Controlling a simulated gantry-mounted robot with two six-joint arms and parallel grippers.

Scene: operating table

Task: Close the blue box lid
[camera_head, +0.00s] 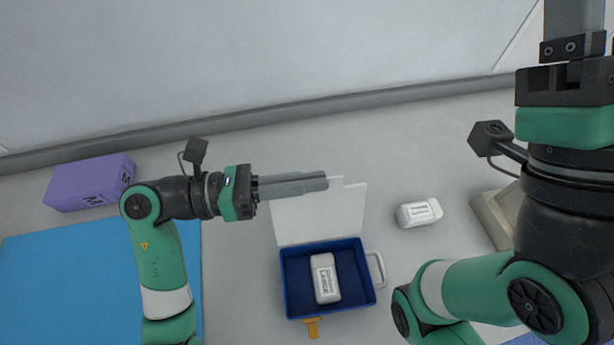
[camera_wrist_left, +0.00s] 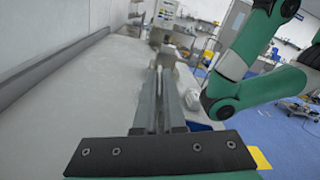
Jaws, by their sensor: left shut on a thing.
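The blue box (camera_head: 365,295) stands open on the table, with a white bottle (camera_head: 326,278) lying inside it. Its clear, whitish lid (camera_head: 300,222) stands raised along the box's far edge. My left gripper (camera_head: 322,183) reaches in from the left at the lid's upper part, its fingers closed on the lid. In the left wrist view the two long fingers (camera_wrist_left: 162,95) lie close together with a thin pale strip between them. My right gripper (camera_head: 576,15) points up at the top right, its fingertips cut off by the picture edge.
An orange latch (camera_head: 312,328) is on the box's near side and a pale handle (camera_head: 378,268) on its right. Another white bottle (camera_head: 419,212) lies to the right. A purple box (camera_head: 90,182) and a blue mat (camera_head: 70,285) are at left. A grey rail (camera_head: 250,122) runs behind.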

